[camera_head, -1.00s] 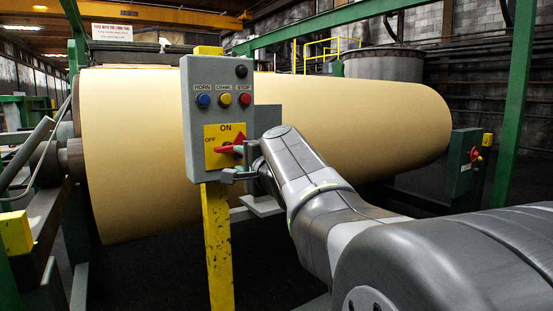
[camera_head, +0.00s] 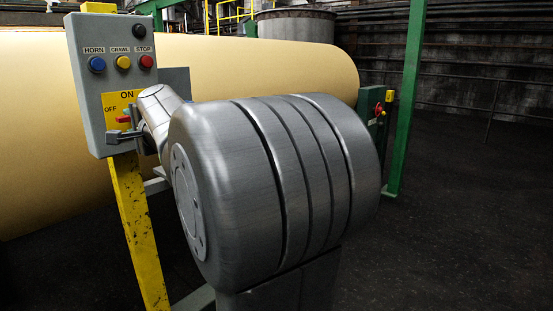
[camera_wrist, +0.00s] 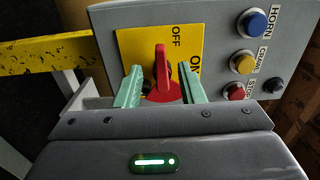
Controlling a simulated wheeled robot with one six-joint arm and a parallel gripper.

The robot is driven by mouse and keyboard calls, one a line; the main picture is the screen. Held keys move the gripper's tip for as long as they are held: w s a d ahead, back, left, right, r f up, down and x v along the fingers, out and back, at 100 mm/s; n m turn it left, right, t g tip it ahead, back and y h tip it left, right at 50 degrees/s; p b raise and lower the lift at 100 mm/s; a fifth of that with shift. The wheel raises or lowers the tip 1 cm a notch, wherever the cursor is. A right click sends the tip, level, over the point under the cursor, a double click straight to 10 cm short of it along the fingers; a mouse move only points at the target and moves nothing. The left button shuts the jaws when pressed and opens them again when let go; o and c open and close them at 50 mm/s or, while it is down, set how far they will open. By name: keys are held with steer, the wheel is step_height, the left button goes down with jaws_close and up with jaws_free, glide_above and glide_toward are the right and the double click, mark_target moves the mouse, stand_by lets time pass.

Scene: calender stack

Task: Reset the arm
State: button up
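The grey control box (camera_head: 88,40) stands at the left in the head view. Its yellow plate (camera_wrist: 135,45) carries a red rotary switch (camera_wrist: 162,75), whose handle points toward the OFF side in the wrist view. My gripper (camera_wrist: 160,69) has its two green fingers apart, one on each side of the switch, with visible gaps to the handle. In the head view my gripper (camera_head: 123,135) is close in front of the box's lower part, partly hidden by my arm. My arm's large grey joint fills the middle of that view.
Blue, yellow and red buttons (camera_head: 123,62) sit above the switch, with a black one (camera_head: 138,31). A yellow post (camera_head: 138,230) holds the box. A large tan roll (camera_head: 40,160) lies behind. A green post (camera_head: 405,110) and another control box stand right; dark floor there is open.

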mark_target(125, 120)
steer(key=x, duration=0.5)
steer(key=shift+w+a+p, duration=0.25)
steer(key=shift+a+p, duration=0.1)
steer(key=b+v, duration=0.1)
steer(key=v, duration=1.3)
steer(key=p+x, duration=0.1)
steer(key=x, duration=1.3)
steer(key=shift+w+a, duration=0.15)
steer(key=shift+d+r+m+p, duration=0.25)
steer(key=shift+r+m+p, duration=0.3)
steer(key=shift+m+p, duration=1.25)
